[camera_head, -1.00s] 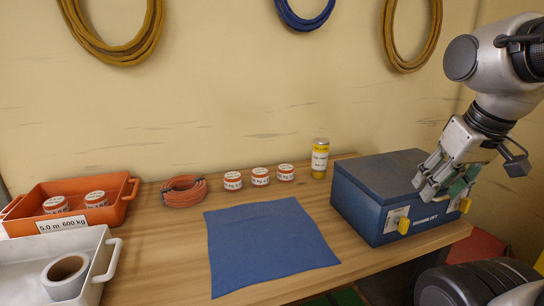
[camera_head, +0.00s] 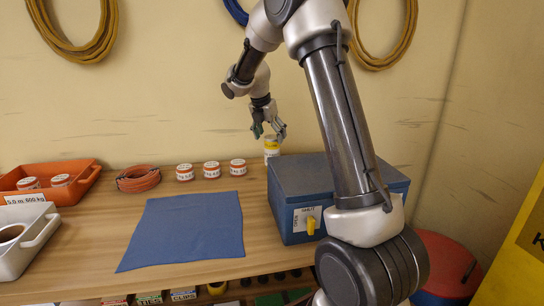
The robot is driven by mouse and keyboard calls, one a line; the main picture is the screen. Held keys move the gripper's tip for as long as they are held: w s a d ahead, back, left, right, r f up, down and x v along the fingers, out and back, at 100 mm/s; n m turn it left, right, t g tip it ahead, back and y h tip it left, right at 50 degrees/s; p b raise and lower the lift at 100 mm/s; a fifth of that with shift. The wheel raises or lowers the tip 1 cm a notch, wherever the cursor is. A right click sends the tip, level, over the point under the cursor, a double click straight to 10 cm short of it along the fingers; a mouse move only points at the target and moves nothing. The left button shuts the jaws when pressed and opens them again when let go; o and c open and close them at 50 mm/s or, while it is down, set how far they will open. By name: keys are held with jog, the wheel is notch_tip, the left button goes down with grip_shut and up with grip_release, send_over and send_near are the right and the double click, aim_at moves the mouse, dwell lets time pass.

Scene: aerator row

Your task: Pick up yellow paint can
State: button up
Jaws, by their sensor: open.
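The yellow paint can (camera_head: 271,151) stands upright at the back of the wooden bench, just left of the blue box's rear corner. It has a white label, and its upper part is partly covered by my gripper. My gripper (camera_head: 268,136) points down over the top of the can with its fingers spread. The fingers appear on either side of the can's top, but I cannot tell whether they touch it.
A blue metal box (camera_head: 285,190) with a yellow latch stands right of the can. Several red-and-white tins (camera_head: 211,170), an orange hose coil (camera_head: 138,179) and a blue cloth (camera_head: 185,230) lie to the left. An orange tray (camera_head: 85,180) and a white tray (camera_head: 38,240) are farther left.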

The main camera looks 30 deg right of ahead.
aim_at(274, 149)
jog(key=x, duration=0.8)
jog(key=shift+r, duration=0.1)
jog(key=c, duration=1.4)
